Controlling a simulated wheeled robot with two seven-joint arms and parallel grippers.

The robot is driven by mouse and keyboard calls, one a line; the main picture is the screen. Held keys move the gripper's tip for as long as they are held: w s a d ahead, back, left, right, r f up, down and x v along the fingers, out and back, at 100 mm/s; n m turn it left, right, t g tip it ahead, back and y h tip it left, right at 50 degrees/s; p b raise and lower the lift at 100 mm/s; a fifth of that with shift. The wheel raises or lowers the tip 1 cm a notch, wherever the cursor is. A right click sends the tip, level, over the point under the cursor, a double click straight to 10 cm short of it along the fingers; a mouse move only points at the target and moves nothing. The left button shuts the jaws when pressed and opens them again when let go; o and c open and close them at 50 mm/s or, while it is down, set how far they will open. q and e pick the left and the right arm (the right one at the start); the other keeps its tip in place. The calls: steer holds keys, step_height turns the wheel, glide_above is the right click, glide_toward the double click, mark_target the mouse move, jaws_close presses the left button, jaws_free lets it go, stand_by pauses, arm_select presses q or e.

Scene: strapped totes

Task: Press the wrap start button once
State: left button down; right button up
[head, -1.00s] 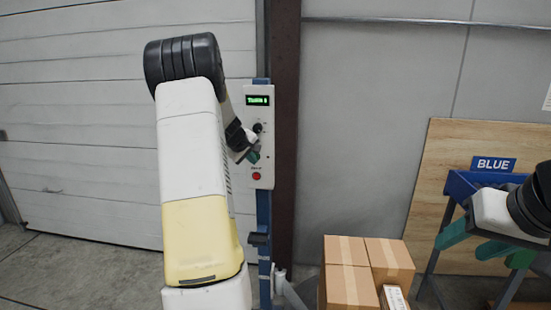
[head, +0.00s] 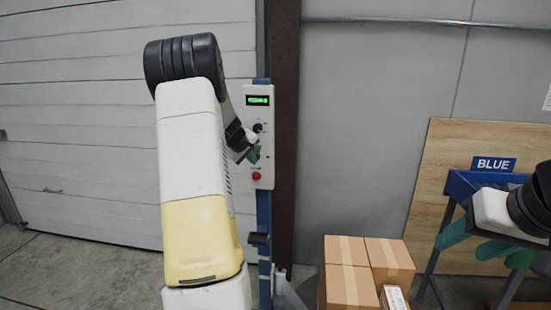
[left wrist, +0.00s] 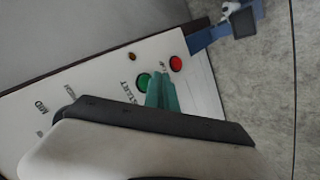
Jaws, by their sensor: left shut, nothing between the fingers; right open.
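The wrap control panel (head: 262,115) is a white box on a blue post. It has a lit green display (head: 257,100), a black knob (head: 258,127) and a red button (head: 257,176). In the left wrist view, a green button (left wrist: 143,81) beside the word START shows near the red button (left wrist: 176,63). My left gripper (head: 253,157) is shut and empty at the panel. Its teal fingertips (left wrist: 160,90) overlap the green button's edge in the wrist view; I cannot tell whether they touch it. My right gripper (head: 484,243) is open and empty at the right.
Brown taped cartons (head: 348,285) are stacked at the lower middle. A blue stand (head: 460,186) with a BLUE sign (head: 493,164) is at the right, before a wooden board (head: 435,165). Grey floor (head: 70,265) is clear at the lower left.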

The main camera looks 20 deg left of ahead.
stand_by(0.4)
arm_select(q)
steer(key=shift+w+a, duration=0.1)
steer(key=shift+w, duration=0.3)
steer(key=shift+w+a, duration=0.1)
steer(key=shift+w, duration=0.3)
stand_by(0.5)
steer(key=shift+s, duration=0.1)
steer(key=shift+s+d, duration=0.2)
steer(key=shift+s, duration=0.5)
steer(key=shift+s, duration=0.1)
steer(key=s, duration=0.2)
steer(key=s+d, duration=0.1)
steer(key=s, duration=0.1)
steer(key=shift+s, duration=0.35)
steer(key=shift+d, duration=0.1)
stand_by(0.5)
